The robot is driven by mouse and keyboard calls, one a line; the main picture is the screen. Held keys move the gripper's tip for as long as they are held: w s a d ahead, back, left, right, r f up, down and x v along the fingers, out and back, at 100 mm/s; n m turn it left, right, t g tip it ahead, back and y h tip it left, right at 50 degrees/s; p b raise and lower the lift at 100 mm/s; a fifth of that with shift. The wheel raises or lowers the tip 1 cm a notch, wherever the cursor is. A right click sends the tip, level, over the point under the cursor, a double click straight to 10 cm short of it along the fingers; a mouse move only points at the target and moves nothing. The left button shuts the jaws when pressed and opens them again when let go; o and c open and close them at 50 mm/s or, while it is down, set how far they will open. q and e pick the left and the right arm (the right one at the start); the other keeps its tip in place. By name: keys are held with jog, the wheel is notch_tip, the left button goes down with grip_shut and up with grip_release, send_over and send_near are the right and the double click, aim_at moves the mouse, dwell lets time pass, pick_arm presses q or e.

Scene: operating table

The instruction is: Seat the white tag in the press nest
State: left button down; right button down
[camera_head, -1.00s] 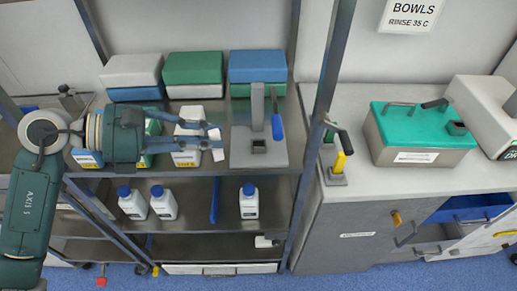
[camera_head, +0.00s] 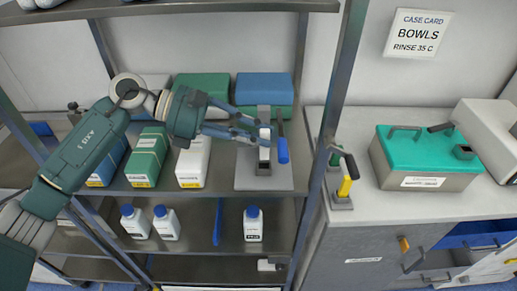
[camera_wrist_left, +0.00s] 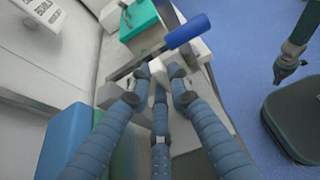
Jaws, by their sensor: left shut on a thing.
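The press is a grey plate (camera_head: 245,178) on the upper shelf, with an upright post and a blue lever handle (camera_head: 283,150). Its nest (camera_head: 264,168) is a small block at the plate's middle. My left gripper (camera_head: 264,137) reaches in from the left and is shut on the white tag (camera_head: 265,132), held upright above the nest, apart from it as far as I can see. The wrist view shows the tag (camera_wrist_left: 158,70) between the blue fingers, with the blue lever (camera_wrist_left: 186,30) beyond. A dark arm end, probably my right gripper (camera_wrist_left: 284,68), shows there; its jaws are unclear.
White (camera_head: 193,162) and green (camera_head: 147,157) cartons stand left of the press. Green and blue (camera_head: 264,90) boxes stand behind it. A rack post (camera_head: 328,120) rises to its right, before a counter with a teal-lidded case (camera_head: 425,155). Bottles stand on the shelf below.

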pick_arm(q)
notch_tip(320, 180, down, 4)
jog(key=shift+f+p, duration=0.15)
jog(key=shift+p, duration=0.35)
jog(key=shift+f, duration=0.1)
jog(key=shift+f+b, duration=0.15)
jog(key=shift+b, duration=0.15)
jog(key=c, duration=1.6)
grip_release()
